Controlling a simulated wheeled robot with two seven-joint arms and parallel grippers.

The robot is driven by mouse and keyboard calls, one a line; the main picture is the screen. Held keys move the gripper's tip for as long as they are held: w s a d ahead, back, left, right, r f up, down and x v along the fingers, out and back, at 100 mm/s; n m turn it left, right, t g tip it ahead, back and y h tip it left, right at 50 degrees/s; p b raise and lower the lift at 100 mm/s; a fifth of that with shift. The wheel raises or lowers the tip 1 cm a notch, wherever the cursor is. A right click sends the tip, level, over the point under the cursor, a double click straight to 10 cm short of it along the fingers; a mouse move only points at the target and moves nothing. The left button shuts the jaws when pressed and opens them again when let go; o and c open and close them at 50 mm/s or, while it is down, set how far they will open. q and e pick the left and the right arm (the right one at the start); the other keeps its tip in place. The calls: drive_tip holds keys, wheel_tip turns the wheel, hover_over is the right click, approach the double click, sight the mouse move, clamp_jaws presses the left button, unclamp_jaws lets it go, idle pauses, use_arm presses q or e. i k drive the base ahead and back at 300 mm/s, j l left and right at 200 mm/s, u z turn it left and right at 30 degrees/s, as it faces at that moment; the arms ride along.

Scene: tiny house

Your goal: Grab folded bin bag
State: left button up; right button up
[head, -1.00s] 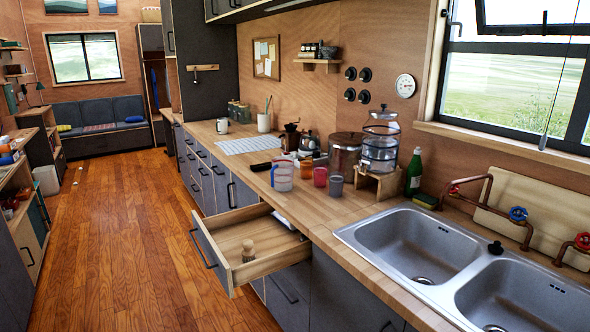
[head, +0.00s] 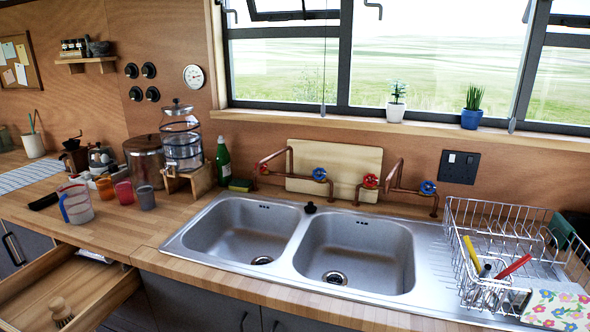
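An open wooden drawer (head: 100,300) juts out at the lower left of the head view. A white, flat item (head: 95,257) lies at its back, partly hidden under the worktop edge; it could be the folded bin bag, but I cannot tell for sure. A small wooden brush (head: 60,313) stands in the drawer nearer the front. Neither of my grippers is in view.
The worktop (head: 120,232) holds a measuring jug (head: 75,204), several cups and a glass dispenser (head: 182,145). A double sink (head: 350,252) fills the middle. A wire dish rack (head: 500,250) with utensils stands at the right, a floral cloth (head: 557,309) beside it.

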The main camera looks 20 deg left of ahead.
sight(53, 198)
drive_tip(key=k+j, duration=0.1)
drive_tip(key=j, duration=0.85)
drive_tip(key=k+j, duration=0.1)
drive_tip(key=j, duration=1.75)
drive_tip(key=k, duration=0.05)
